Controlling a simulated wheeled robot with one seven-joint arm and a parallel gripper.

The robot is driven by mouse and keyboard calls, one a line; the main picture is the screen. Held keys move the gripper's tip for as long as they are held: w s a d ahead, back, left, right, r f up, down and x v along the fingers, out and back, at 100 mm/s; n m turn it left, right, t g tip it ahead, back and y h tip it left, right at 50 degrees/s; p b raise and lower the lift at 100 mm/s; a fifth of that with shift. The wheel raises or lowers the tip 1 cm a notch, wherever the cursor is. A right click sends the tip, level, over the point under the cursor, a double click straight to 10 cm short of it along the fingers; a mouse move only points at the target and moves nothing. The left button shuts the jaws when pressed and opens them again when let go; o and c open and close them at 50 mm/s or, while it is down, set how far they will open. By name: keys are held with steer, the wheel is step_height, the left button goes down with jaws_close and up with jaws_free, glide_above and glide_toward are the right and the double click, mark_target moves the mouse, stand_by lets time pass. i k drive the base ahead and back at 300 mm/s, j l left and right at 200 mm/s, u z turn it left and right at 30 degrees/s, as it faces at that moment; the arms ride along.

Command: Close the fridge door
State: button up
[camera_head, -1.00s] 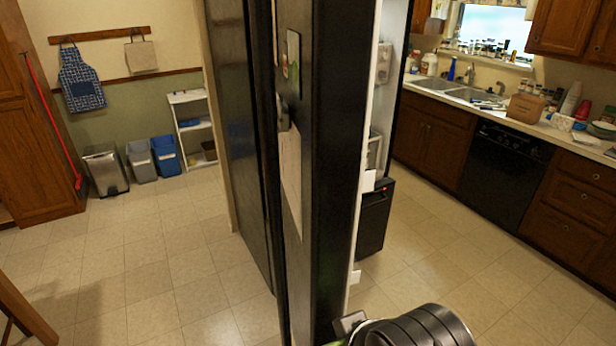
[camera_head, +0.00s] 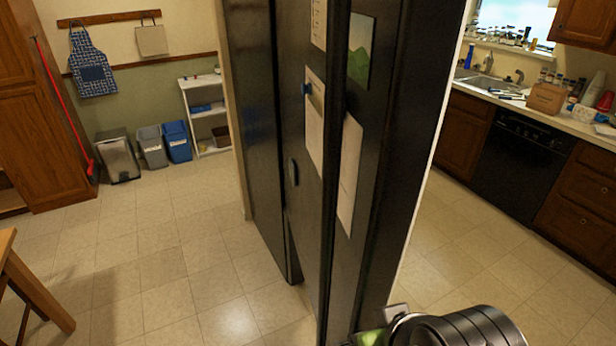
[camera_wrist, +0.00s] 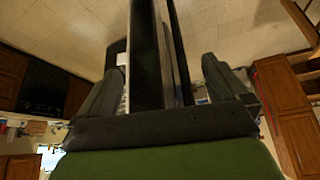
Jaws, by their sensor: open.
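The black fridge door (camera_head: 376,200) stands in the middle of the head view, seen at a steep angle, with a green picture and a paper on its face. A thin white strip shows along its right edge, and it looks ajar; how wide the gap is cannot be told. The wrist view shows a dark upright panel edge (camera_wrist: 150,50) between the fingers of my gripper (camera_wrist: 164,70). The fingers are apart, one on each side of it; contact is not clear. My wrist shows at the bottom of the head view, with the fingertips hidden.
A second black panel with papers (camera_head: 314,125) is left of the door. A wooden table (camera_head: 30,290) stands at lower left, bins (camera_head: 152,147) and a white shelf (camera_head: 208,115) behind. The sink counter (camera_head: 560,118) is at right. Tiled floor lies clear on both sides.

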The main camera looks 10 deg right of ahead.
mark_target(393, 64)
steer(key=i+j+u, duration=0.15)
steer(key=j+u, duration=0.3)
steer(key=i+j+u, duration=0.15)
steer(key=u, duration=0.25)
steer(key=i+j+u, duration=0.2)
steer(key=i+u, duration=0.25)
steer(key=k, duration=0.1)
